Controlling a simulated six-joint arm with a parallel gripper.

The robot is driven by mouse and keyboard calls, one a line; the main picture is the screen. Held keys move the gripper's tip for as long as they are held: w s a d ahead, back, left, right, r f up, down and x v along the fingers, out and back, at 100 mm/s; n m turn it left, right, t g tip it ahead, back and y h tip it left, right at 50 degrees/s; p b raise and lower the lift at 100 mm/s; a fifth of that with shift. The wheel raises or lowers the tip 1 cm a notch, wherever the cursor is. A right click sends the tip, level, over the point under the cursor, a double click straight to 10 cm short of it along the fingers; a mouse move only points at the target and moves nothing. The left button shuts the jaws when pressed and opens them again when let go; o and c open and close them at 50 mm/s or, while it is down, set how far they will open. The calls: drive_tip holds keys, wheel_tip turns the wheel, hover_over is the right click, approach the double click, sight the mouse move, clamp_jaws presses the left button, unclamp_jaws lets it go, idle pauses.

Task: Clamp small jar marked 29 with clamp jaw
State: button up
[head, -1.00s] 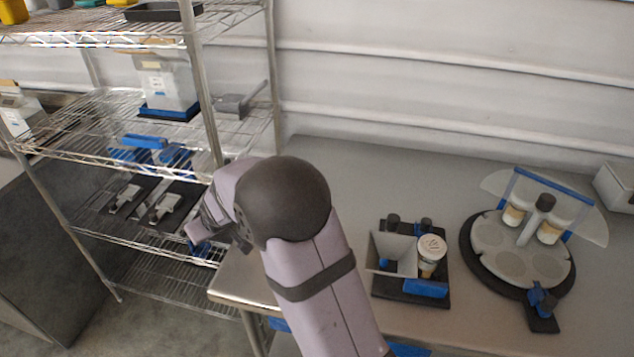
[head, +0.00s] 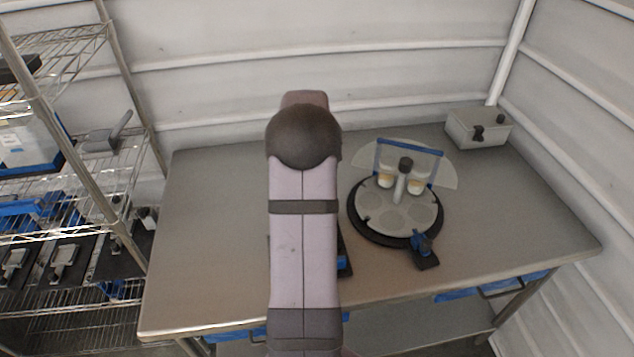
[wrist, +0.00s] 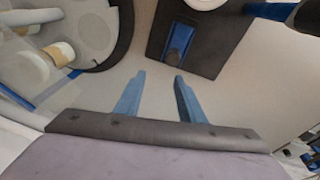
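The black clamp base (head: 343,243) is mostly hidden behind my arm in the head view; a dark edge and a bit of blue show. In the wrist view the black base (wrist: 222,58) is at the top, with a blue part (wrist: 180,40) in a slot. A white round edge (wrist: 205,3), perhaps the jar's lid, is cut off at the top; no number is readable. A blue piece (wrist: 272,11), perhaps the clamp jaw, lies right of it. My gripper (wrist: 163,76) has its two blue fingers apart, empty, short of the base.
A round carousel (head: 378,222) with two small jars (head: 400,182) under a clear shield stands right of my arm; it also shows in the wrist view (wrist: 88,55). A grey box (head: 480,128) sits at the back right. Wire shelves (head: 60,210) stand left. The left tabletop is clear.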

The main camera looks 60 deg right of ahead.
drive_tip(key=s+a+m+y, duration=0.1)
drive_tip(key=s+a+m+y+p, duration=0.1)
drive_tip(key=a, duration=0.1)
drive_tip(key=shift+s+a+f+g, duration=0.1)
drive_tip(key=shift+s+f+g, duration=0.05)
drive_tip(key=shift+f+g, duration=0.2)
drive_tip(key=shift+w+d+f+p, duration=0.1)
drive_tip(key=shift+w+d+p, duration=0.2)
drive_tip(key=shift+w+d, duration=0.1)
drive_tip(key=shift+w+d+f+b, duration=0.2)
drive_tip(key=shift+f+b, duration=0.2)
drive_tip(key=shift+f, duration=0.3)
drive_tip(key=shift+w+d+f+b, duration=0.15)
drive_tip(key=shift+f+b, duration=0.2)
drive_tip(key=shift+f, duration=0.3)
drive_tip(key=shift+f+b, duration=0.55)
drive_tip(key=shift+f, duration=0.6)
drive_tip(key=shift+c, duration=0.2)
drive_tip(key=c, duration=0.6)
drive_tip(key=shift+c, duration=0.2)
